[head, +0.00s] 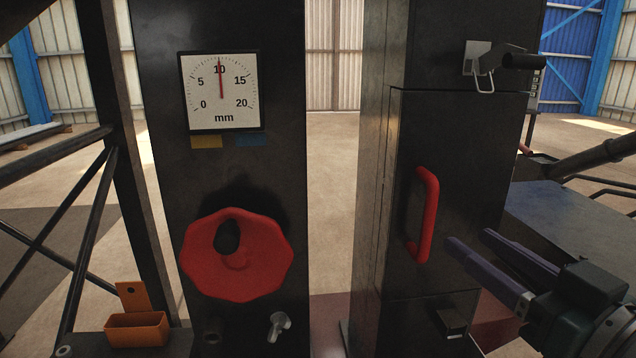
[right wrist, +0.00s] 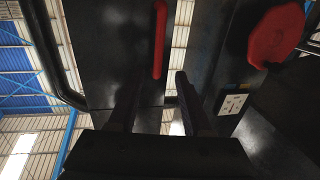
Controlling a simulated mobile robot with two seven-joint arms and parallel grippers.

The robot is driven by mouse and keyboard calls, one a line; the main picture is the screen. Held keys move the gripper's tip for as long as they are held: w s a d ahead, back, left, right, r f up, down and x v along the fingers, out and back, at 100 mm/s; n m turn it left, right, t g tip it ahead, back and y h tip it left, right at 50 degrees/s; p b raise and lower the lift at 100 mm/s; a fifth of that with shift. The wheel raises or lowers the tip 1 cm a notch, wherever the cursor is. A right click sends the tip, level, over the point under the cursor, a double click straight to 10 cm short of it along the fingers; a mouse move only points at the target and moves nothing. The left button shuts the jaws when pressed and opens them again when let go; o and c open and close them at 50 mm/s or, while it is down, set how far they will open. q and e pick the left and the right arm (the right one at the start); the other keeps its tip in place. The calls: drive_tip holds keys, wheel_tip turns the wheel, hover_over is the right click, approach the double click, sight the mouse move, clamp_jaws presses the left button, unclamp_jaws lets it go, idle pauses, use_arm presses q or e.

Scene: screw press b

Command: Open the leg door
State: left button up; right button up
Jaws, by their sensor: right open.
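The leg door (head: 470,140) is a dark panel on the right leg of the press, sitting flush and closed. Its red vertical bar handle (head: 427,215) is near the door's left side. My right gripper (head: 467,239) is open and empty, to the right of the handle's lower part and apart from it. In the right wrist view the handle (right wrist: 159,40) lies ahead of the gap between the open fingers (right wrist: 160,82). A toggle latch (head: 490,62) with a black grip is above the door. My left gripper is not in view.
The left leg carries a dial gauge (head: 220,91) and a red handwheel (head: 237,254). An orange holder (head: 137,329) and a small metal tap-like part (head: 279,326) are below. A dark block (head: 453,319) juts out under the door. Open floor (head: 335,200) shows between the legs.

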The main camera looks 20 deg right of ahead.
sight(434, 214)
drive_tip(key=w, duration=0.9)
drive_tip(key=shift+w+d+b, duration=0.3)
drive_tip(key=shift+d, duration=0.05)
drive_tip(key=shift+c, duration=0.3)
clamp_jaws()
idle(0.6)
